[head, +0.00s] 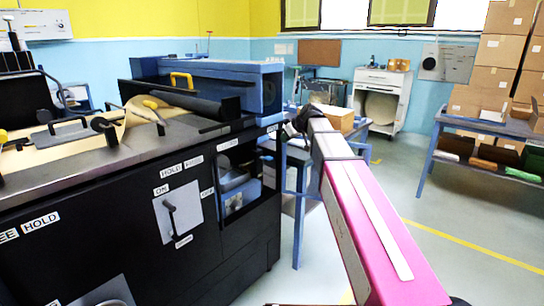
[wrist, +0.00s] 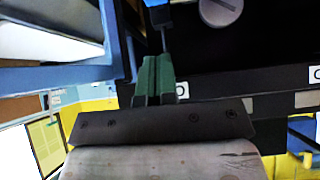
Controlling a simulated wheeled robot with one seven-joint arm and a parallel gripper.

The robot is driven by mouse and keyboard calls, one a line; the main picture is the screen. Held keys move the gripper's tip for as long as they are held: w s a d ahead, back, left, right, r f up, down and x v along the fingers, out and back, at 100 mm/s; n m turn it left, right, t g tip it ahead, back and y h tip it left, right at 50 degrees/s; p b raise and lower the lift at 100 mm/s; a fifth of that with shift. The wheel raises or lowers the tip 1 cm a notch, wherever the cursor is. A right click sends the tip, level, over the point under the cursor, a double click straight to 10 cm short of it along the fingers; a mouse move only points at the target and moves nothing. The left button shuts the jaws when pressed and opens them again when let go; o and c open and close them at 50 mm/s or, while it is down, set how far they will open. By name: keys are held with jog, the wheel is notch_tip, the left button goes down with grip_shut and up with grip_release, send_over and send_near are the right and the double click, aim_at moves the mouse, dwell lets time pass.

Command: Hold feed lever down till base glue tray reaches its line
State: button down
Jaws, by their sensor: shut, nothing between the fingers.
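A lever (head: 171,218) stands on a light plate on the black machine front in the head view, with ON and OFF labels beside it. I cannot tell whether it is the feed lever. An open window (head: 238,185) in the machine front shows grey and blue parts; I cannot make out the glue tray or its line. My gripper's green fingers (wrist: 154,80) are together and empty in the wrist view. A thin dark stem with a blue end (wrist: 160,17) shows just beyond the fingertips; contact is unclear. In the head view my arm hides the fingers.
The black machine (head: 110,215) fills the left, with brown paper (head: 135,118) on top. A round grey knob (wrist: 220,10) shows in the wrist view. A blue table (head: 500,128) and stacked cartons (head: 508,60) stand right. The floor between is clear.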

jog(key=shift+w+a+r, duration=0.2)
jog(key=shift+r, duration=0.35)
send_over(268, 158)
jog(key=s+d, duration=0.1)
jog(key=d, duration=0.1)
notch_tip(268, 158, down, 7)
jog(key=shift+s+f, duration=0.2)
jog(key=shift+f, duration=1.85)
